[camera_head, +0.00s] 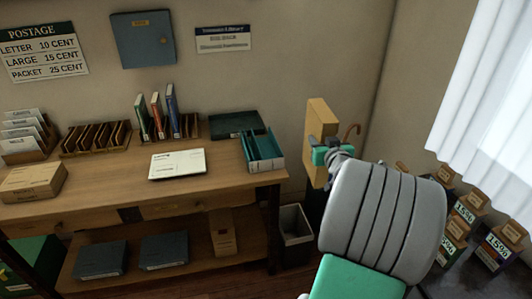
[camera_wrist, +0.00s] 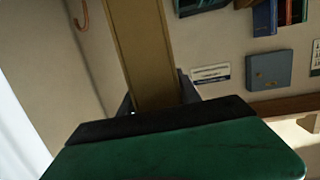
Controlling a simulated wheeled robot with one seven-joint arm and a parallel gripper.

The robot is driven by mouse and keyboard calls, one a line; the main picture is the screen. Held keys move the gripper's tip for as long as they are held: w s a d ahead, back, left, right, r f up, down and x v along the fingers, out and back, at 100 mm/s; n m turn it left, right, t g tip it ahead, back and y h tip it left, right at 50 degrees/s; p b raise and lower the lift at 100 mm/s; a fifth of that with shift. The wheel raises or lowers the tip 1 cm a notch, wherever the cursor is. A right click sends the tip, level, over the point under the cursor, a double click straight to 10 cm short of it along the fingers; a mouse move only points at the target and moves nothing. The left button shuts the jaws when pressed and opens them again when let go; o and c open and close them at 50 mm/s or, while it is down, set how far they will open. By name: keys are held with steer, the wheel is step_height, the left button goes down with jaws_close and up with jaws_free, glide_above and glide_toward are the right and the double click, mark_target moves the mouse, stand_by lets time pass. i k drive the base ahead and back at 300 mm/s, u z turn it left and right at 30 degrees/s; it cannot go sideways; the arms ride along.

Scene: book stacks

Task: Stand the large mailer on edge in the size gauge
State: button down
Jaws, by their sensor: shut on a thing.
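A tan, flat, thick mailer (camera_head: 317,116) stands upright in the air to the right of the table. My gripper (camera_head: 322,152) is shut on it; in the wrist view the brown mailer (camera_wrist: 145,50) runs up from between my fingers (camera_wrist: 157,98). Its lower part is partly hidden by my gripper. A teal slotted holder (camera_head: 262,150) at the table's right end looks like the size gauge, though I read no label on it. The mailer is apart from it, to its right.
On the table (camera_head: 110,195) lie a white flat envelope (camera_head: 177,164) and a brown parcel (camera_head: 33,181). Wooden racks and books stand along the back, with a dark tray (camera_head: 235,124). A bin (camera_head: 296,235) stands on the floor right of the table. Price-tagged boxes (camera_head: 462,218) are at right.

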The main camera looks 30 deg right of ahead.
mark_target(265, 151)
steer(key=i, duration=1)
